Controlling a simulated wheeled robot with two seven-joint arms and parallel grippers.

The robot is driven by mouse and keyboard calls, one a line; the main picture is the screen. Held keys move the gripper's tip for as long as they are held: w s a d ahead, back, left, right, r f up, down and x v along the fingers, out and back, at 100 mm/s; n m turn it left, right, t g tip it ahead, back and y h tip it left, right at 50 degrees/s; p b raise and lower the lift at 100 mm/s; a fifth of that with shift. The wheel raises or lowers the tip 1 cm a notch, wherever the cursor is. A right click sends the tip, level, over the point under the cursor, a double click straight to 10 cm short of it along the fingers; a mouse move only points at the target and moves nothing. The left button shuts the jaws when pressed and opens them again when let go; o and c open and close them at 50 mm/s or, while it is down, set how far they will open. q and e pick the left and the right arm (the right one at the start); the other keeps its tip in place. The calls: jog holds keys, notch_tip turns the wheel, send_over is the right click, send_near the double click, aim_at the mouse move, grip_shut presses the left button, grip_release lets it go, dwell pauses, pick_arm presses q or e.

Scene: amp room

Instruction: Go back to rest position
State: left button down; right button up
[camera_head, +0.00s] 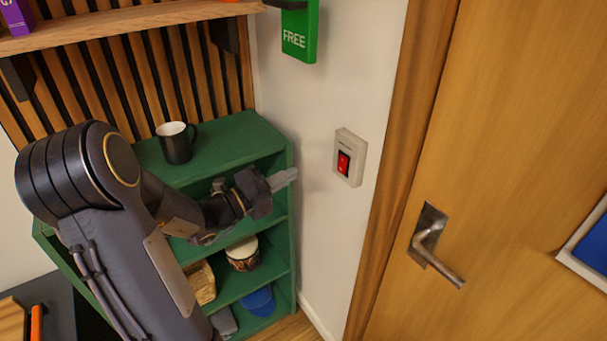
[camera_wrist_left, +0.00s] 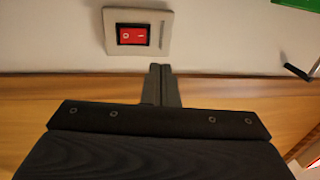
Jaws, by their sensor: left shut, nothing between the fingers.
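My left arm reaches in from the left in the head view, in front of the green shelf. My left gripper (camera_head: 284,179) is shut and empty, its fingertips pointing right toward the white wall, left of and a little below the switch. The red rocker switch (camera_head: 343,163) sits on a pale plate on the wall. In the left wrist view, the closed fingers (camera_wrist_left: 161,86) show just below the red switch (camera_wrist_left: 136,35), apart from the rocker; I cannot tell whether they touch the wall. My right gripper is not in view.
A green shelf (camera_head: 228,140) holds a black mug (camera_head: 176,142) on top and several items below. A wooden shelf (camera_head: 120,24) hangs above. A wooden door (camera_head: 500,130) with a metal handle (camera_head: 432,245) stands right. A green FREE sign (camera_head: 298,35) hangs on the wall.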

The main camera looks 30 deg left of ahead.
pick_arm(q)
jog(key=shift+s+a, duration=0.15)
jog(key=shift+s, duration=0.35)
jog(key=s+d+m+g+h, duration=0.2)
jog(key=s+d+m+g, duration=0.3)
jog(key=d+m, duration=0.5)
jog(key=s+d+m+g+h, duration=0.3)
jog(key=s+d+m+g, duration=0.3)
jog(key=m, duration=0.6)
jog(key=s+f+m+y, duration=0.2)
jog(key=s+m+y, duration=0.2)
jog(key=m, duration=0.8)
jog(key=s+f+m+g+y, duration=0.1)
jog(key=s+f+m+y, duration=0.2)
jog(key=m, duration=1)
jog(key=shift+s+a+f+m+y, duration=0.15)
jog(key=shift+s+a+m+y, duration=0.15)
jog(key=shift+s+y, duration=0.65)
